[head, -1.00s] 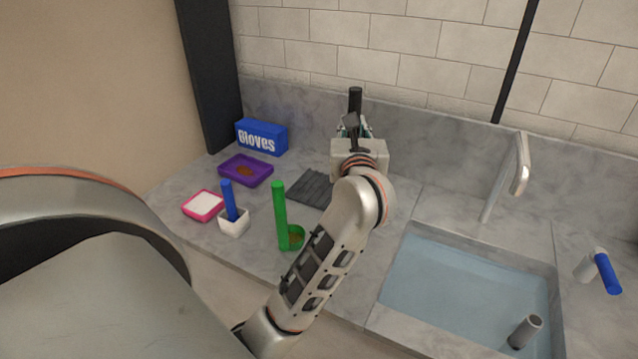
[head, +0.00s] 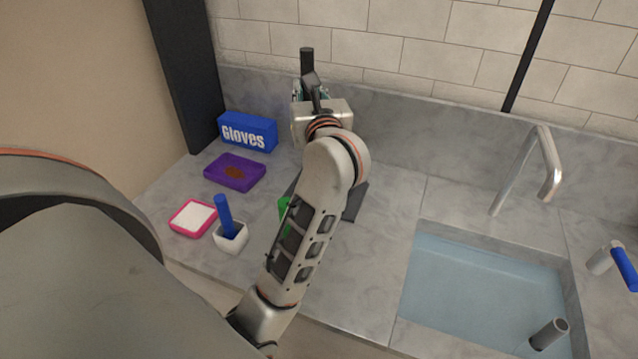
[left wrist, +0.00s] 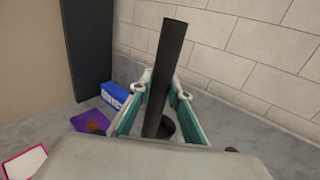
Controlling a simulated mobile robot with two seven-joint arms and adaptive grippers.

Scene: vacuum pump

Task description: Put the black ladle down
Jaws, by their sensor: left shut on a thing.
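The black ladle (head: 307,62) stands upright in my left gripper (head: 312,92), toward the back wall and right of the gloves box. In the left wrist view its long dark handle (left wrist: 168,60) rises between the two fingers of the gripper (left wrist: 159,92), which are shut on it. Its small round bowl (left wrist: 168,127) shows low between the fingers. I cannot tell whether the bowl touches the counter. My right gripper is not in view.
A dark mat (head: 354,204) and a green ladle (head: 284,208) are mostly hidden behind my left arm. The sink (head: 480,280) is right.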

